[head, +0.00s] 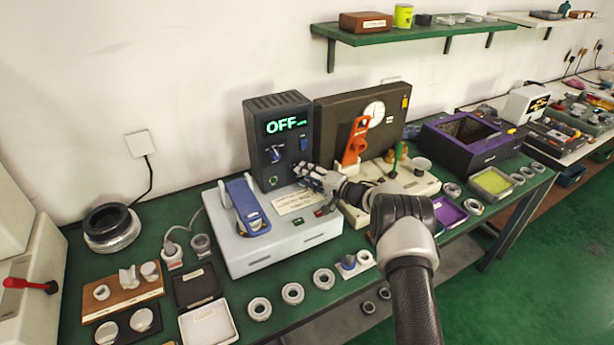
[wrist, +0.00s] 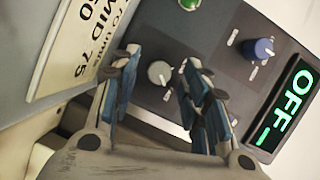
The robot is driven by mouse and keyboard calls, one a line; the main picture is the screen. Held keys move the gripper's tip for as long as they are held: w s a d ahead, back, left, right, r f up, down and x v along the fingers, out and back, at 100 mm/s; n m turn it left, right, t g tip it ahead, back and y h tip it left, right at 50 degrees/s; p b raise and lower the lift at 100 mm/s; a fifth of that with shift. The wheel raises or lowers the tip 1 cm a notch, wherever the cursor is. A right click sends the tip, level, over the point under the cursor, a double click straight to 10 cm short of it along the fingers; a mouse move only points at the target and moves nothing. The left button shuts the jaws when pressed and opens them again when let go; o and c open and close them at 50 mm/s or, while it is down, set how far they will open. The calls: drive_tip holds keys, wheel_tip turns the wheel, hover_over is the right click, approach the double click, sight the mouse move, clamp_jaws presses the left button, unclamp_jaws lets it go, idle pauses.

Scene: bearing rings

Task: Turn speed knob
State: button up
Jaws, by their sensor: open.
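A dark control box (head: 280,125) with a green "OFF" display stands at the back of a green table. In the wrist view its panel shows a light grey round knob (wrist: 160,73) and a blue knob (wrist: 261,48) closer to the display (wrist: 291,103). The knob labels are too small to read, so I cannot tell which is the speed knob. My gripper (head: 305,172) is at the lower right of the box front. In the wrist view my gripper (wrist: 163,85) is open, and the grey knob shows between its two blue-padded fingers, not gripped. The head view hides that knob behind the gripper.
A green button (wrist: 190,17) is beside the grey knob. A pale base unit (head: 275,237) with a blue lever and a label plate lies below my gripper. A fixture with an orange lever (head: 356,142) stands close on the right. Bearing rings (head: 292,293) line the front.

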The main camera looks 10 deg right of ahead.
drive_tip(key=shift+d, duration=0.1)
drive_tip(key=v, duration=1.2)
